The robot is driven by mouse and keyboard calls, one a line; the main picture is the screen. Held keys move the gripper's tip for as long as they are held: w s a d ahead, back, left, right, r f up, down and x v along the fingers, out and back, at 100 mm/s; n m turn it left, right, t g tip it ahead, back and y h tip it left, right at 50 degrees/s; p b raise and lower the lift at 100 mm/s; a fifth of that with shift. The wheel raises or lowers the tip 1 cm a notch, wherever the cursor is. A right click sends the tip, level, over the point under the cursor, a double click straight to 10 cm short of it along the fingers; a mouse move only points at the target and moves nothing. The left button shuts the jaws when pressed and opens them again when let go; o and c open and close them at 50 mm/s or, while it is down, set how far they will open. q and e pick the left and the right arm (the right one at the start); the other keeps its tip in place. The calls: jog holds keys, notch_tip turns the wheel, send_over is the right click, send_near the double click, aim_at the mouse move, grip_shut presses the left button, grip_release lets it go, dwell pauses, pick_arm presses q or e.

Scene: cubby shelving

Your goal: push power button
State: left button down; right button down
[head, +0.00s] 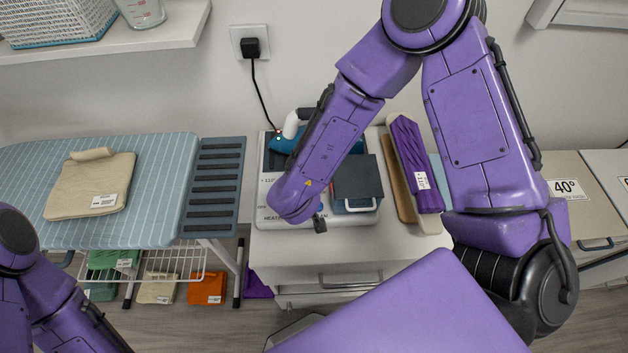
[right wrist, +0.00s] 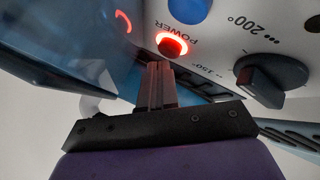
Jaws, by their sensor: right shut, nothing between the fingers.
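In the head view the white appliance (head: 266,216) stands on the cabinet top. My left gripper is out of view.
A teal iron (head: 283,143) with a black cord rests on the appliance, beside a dark tank (head: 357,178). A folded purple item (head: 413,165) lies to the right. An ironing board (head: 160,170) with a beige cloth (head: 90,185) stands left.

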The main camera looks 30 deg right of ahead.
dwell(0.5)
jog(key=shift+s+f, duration=0.2)
jog(key=shift+f, duration=0.3)
jog(key=shift+r, duration=0.1)
jog(key=shift+r+p, duration=0.35)
jog(key=shift+p, duration=0.6)
notch_tip(320, 180, up, 6)
jog(key=p, duration=0.7)
jog(key=shift+r+p, duration=0.15)
jog(key=shift+p, duration=0.2)
